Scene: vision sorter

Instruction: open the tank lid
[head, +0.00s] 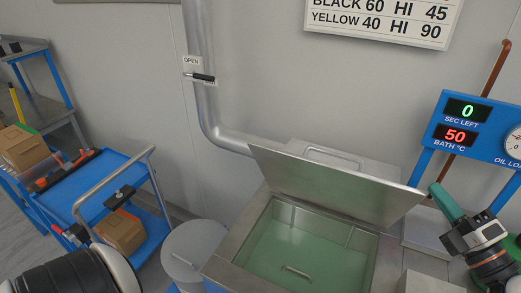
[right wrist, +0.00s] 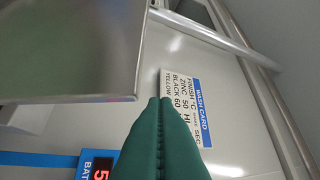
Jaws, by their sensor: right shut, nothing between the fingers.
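The tank lid (head: 335,180) is a flat grey metal plate. It stands raised and tilted over the back of the tank (head: 249,237), with a bar handle (head: 335,158) behind its top edge. The tank is open in front and shows green liquid (head: 300,250) inside. My right gripper (head: 436,190) has green fingers, shut and empty, just right of the lid's right corner. In the right wrist view the shut fingers (right wrist: 160,103) point up the picture and the lid (right wrist: 70,45) fills the upper left. I cannot tell whether they touch it. My left gripper is not in view.
A display panel (head: 455,137) on blue posts stands behind my right gripper. A pipe (head: 201,110) with a lever (head: 200,77) runs down the wall. A round grey-lidded drum (head: 193,250) and a blue cart (head: 100,172) with boxes stand left of the tank.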

